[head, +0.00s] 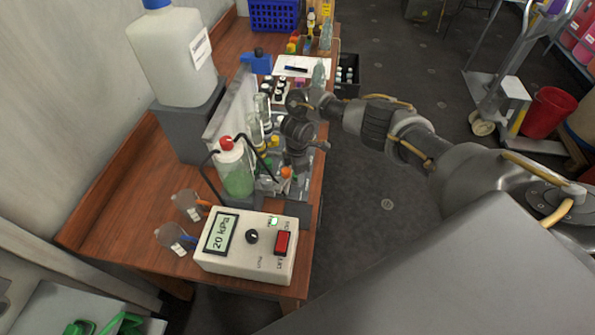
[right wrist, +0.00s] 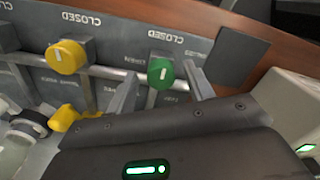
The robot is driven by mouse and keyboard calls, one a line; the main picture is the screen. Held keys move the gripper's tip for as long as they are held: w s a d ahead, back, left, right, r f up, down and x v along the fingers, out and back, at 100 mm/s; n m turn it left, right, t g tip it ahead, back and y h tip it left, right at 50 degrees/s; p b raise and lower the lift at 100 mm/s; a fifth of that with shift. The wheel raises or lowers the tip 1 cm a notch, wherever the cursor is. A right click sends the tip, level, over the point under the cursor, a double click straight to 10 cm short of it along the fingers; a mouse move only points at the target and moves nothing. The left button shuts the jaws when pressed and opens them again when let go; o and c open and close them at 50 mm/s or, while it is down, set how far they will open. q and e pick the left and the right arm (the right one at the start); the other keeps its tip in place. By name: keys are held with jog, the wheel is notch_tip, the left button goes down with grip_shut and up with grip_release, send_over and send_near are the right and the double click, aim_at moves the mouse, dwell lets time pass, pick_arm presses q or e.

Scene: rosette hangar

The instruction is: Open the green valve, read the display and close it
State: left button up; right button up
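The green valve (right wrist: 160,73) is a round knob with a white mark, on a grey panel in the right wrist view. Its mark points roughly toward the word CLOSED; OPEN is printed to its left. My right gripper (right wrist: 161,84) is open, with one finger on each side of the green knob and gaps visible between. In the head view my right gripper (head: 295,160) hangs over the panel, and I cannot make out the green valve there. The display (head: 221,234) on the cream box reads 20 kPa. My left gripper is not in view.
A yellow knob (right wrist: 66,57) sits left of the green one on the same panel. A bottle with green liquid (head: 236,172) and a red cap stands close to my gripper. A large white canister (head: 172,55) stands behind. Bare wooden bench (head: 125,220) shows at the left.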

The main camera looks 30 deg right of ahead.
jog(key=shift+r, duration=0.35)
notch_tip(320, 180, up, 10)
jog(key=p, duration=0.1)
jog(key=shift+p, duration=0.35)
dwell(0.3)
